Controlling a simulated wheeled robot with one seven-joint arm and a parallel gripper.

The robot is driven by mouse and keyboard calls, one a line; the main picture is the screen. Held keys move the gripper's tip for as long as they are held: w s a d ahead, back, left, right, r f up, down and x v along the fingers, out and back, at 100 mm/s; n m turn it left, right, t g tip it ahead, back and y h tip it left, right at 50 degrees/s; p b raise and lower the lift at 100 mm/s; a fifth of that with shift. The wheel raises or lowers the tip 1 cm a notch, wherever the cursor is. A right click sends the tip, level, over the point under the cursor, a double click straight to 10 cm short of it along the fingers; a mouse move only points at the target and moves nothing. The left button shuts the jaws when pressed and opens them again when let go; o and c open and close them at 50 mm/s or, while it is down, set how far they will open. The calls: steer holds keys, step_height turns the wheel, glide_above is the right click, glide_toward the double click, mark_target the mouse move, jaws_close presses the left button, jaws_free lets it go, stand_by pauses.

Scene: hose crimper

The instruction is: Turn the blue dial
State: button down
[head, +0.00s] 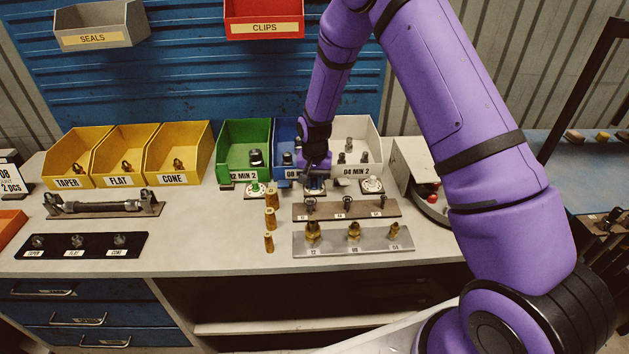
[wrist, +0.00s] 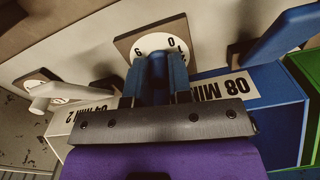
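The blue dial's round white face (wrist: 162,43) with dark digits sits on a brown square plate in the wrist view. A blue upright part (wrist: 160,75) stands before the face, at the tips of my gripper (wrist: 158,88). I cannot tell where the blue knob ends and the fingers begin, or whether the fingers press on it. In the head view my gripper (head: 314,172) is down at the middle dial's plate (head: 315,188), in front of the blue bin (head: 284,135), and hides most of the dial.
A blue lever (wrist: 286,38) and a white lever (wrist: 55,92) flank the dial in the wrist view. The green bin's dial (head: 255,189) and the white bin's dial (head: 372,185) stand either side in the head view. Racks of fittings (head: 345,208) lie in front.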

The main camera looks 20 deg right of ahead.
mark_target(314, 179)
steer(key=shift+n, duration=0.3)
steer(key=shift+n, duration=2.6)
steer(key=c, duration=1)
jaws_free()
steer(key=shift+c, duration=0.2)
steer(key=shift+r, duration=0.1)
step_height(314, 179, up, 11)
steer(key=shift+f, duration=0.2)
